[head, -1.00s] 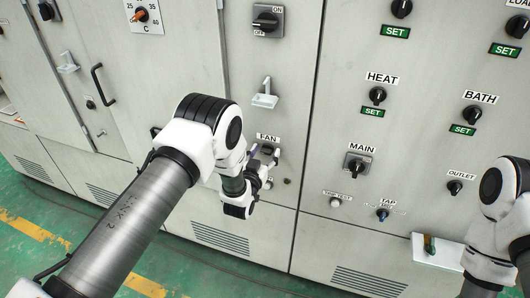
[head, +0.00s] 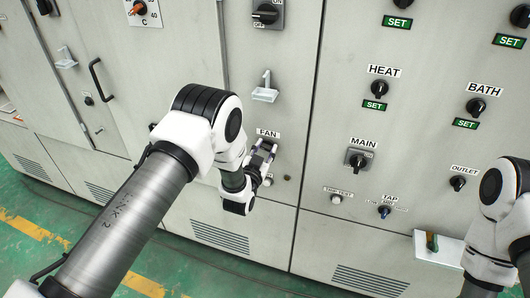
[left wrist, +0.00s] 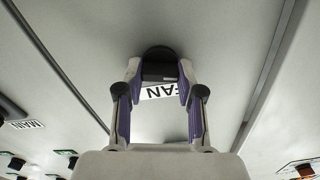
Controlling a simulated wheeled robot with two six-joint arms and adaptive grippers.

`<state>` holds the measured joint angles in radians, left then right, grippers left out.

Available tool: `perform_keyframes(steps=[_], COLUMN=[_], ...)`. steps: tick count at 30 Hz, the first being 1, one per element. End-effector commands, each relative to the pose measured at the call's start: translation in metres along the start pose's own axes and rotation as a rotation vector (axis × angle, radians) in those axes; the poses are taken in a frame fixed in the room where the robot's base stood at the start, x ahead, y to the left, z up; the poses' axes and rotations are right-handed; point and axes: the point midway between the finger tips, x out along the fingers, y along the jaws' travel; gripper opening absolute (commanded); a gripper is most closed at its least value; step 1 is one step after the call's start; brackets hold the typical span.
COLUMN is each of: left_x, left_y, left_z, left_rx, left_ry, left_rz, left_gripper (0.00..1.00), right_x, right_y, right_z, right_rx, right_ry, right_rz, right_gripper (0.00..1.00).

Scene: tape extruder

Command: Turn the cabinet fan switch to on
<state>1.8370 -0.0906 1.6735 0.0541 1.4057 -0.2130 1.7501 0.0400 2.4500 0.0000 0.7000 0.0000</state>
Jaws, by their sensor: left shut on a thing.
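The fan switch is a dark knob below the FAN label (head: 268,133) on the cabinet front. My left gripper (head: 266,149) is at it and largely hides it in the head view. In the left wrist view, the fan switch (left wrist: 160,56) shows as a dark round shape between the two fingertips of my left gripper (left wrist: 159,72). The fingers are shut on it from both sides. The FAN label (left wrist: 160,92) appears upside down between the fingers. I cannot read the switch's on or off position. My right gripper is out of view.
The MAIN switch (head: 357,159) and HEAT knob (head: 379,88) are on the panel to the right. A white hook-like holder (head: 265,92) sticks out above the fan switch. A small white shelf (head: 438,248) juts out at the lower right.

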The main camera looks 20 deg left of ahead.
Motion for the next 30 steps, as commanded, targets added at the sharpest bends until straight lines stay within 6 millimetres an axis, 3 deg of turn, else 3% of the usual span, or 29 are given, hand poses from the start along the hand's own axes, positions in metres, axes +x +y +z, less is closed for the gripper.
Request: perform_keyframes(steps=[30], left_x=[0.001], left_y=[0.005], left_z=[0.003], left_rx=[0.953], left_ry=[0.008], left_rz=[-0.004], left_gripper=[0.02], right_x=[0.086], right_y=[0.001], right_z=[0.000], right_rx=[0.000], right_ry=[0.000], right_rz=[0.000], right_gripper=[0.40])
